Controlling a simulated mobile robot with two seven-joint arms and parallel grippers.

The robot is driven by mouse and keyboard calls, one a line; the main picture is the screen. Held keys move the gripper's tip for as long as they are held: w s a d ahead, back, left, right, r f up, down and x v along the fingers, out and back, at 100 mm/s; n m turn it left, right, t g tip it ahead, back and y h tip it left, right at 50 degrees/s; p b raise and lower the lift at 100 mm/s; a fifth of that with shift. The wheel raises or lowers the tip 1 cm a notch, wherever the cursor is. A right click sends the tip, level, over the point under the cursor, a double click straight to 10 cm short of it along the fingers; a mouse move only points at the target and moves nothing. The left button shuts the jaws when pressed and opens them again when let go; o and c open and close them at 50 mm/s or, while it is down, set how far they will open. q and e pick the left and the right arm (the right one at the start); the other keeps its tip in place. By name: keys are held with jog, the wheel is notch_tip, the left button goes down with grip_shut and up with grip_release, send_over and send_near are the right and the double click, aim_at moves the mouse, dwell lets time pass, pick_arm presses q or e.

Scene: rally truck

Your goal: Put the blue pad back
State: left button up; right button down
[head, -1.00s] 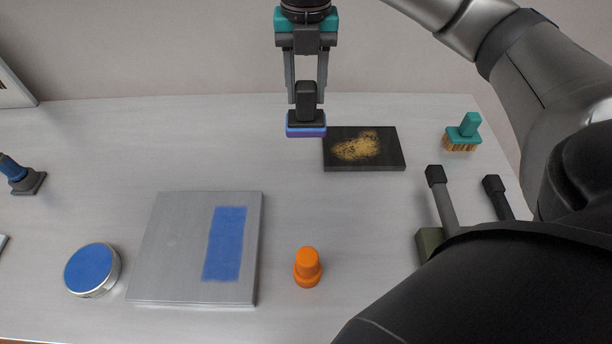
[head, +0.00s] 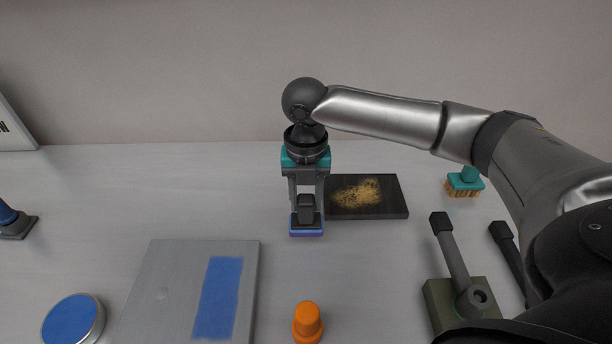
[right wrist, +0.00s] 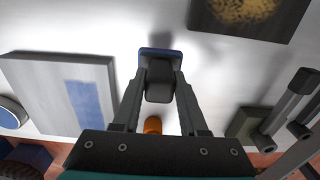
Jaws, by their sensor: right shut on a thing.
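The blue pad (head: 306,232) has a dark block handle on top and a thin blue-purple base. My right gripper (head: 306,203) points down and is shut on its handle. In the head view the pad appears just left of the front of a dark board. The right wrist view also shows the pad (right wrist: 160,52) between the fingertips, with a shadow beside it. I cannot tell exactly how high it is above the table. A round tin with a blue top (head: 72,320) stands at the lower left. My left gripper is not in view.
A grey panel with a blue stripe (head: 165,275) lies left of centre. An orange knob-shaped piece (head: 307,322) stands in front. The dark board (head: 395,206) bears golden dust. A teal brush (head: 465,183) and a green block with dark posts (head: 440,300) are right.

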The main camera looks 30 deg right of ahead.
aim_at(306, 215)
jog(key=shift+f, duration=2.1)
jog(key=shift+f, duration=0.15)
jog(key=shift+c, duration=2.2)
grip_release()
jog(key=shift+f+b, duration=0.15)
jog(key=shift+b, duration=0.25)
jog(key=r+p, duration=0.1)
jog(key=r, duration=0.9)
jog(key=r+p, duration=0.1)
jog(key=r, duration=0.4)
jog(key=shift+s+a+r+p, duration=0.2)
jog(key=shift+a+r+p, duration=0.05)
jog(key=shift+p, duration=0.1)
